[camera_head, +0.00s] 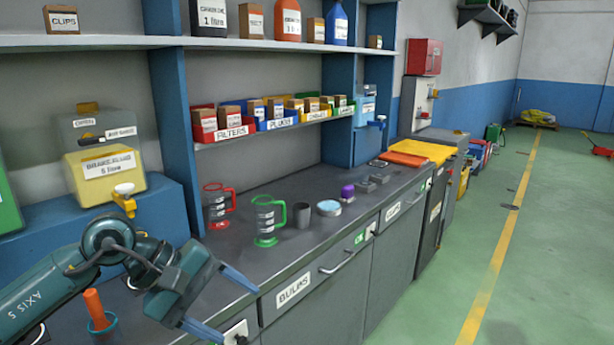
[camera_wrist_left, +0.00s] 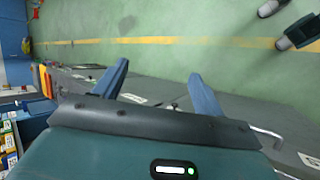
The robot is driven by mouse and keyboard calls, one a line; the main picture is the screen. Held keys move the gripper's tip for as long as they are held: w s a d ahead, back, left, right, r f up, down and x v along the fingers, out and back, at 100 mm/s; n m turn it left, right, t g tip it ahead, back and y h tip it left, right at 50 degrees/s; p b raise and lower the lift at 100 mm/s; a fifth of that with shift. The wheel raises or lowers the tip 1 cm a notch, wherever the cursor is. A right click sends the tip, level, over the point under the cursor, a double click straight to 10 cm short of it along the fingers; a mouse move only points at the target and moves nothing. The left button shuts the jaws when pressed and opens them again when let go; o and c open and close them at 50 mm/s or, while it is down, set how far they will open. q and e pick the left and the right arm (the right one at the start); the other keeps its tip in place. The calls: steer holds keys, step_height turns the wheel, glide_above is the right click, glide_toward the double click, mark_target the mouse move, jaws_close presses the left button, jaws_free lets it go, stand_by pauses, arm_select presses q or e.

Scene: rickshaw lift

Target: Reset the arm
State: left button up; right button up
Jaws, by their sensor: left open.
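My left arm comes in from the lower left in the head view. Its gripper (camera_head: 224,306) is open and empty, with two blue fingers spread apart near the front edge of the grey workbench (camera_head: 290,238). In the left wrist view the open left gripper (camera_wrist_left: 162,80) has nothing between its fingers; green floor and the dark front of the bench lie behind them. My right gripper does not show in either view.
A red jug (camera_head: 217,208), a green jug (camera_head: 267,220), a grey cup (camera_head: 303,215) and a round tin (camera_head: 329,208) stand on the bench. An orange-handled item in a blue cup (camera_head: 102,325) stands near my arm.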

arm_select(q)
steer(key=s+d+r+n+t+h, duration=0.2)
steer(key=s+d+n+h, duration=0.3)
steer(key=d+n+h, duration=0.9)
steer(key=w+a+f+n+t+y+p, duration=0.1)
steer(key=a+f+n+t+y, duration=0.55)
steer(key=n, duration=1.05)
steer(key=a+f+n+t+y, duration=0.5)
steer(key=f+n+t+y, duration=0.15)
steer(key=n, duration=1.05)
steer(key=s+a+f+n+g+y, duration=0.2)
steer(key=s+f+n+g+y, duration=0.1)
steer(key=s+f+n, duration=0.3)
steer(key=s+a+f+n+g+y, duration=0.2)
steer(key=s+f+n+g+y, duration=0.1)
steer(key=s+f+n, duration=0.3)
step_height(320, 180, down, 5)
steer(key=shift+a+r+n+g+p, duration=0.1)
steer(key=shift+a+n+g+p, duration=0.2)
steer(key=shift+n, duration=0.7)
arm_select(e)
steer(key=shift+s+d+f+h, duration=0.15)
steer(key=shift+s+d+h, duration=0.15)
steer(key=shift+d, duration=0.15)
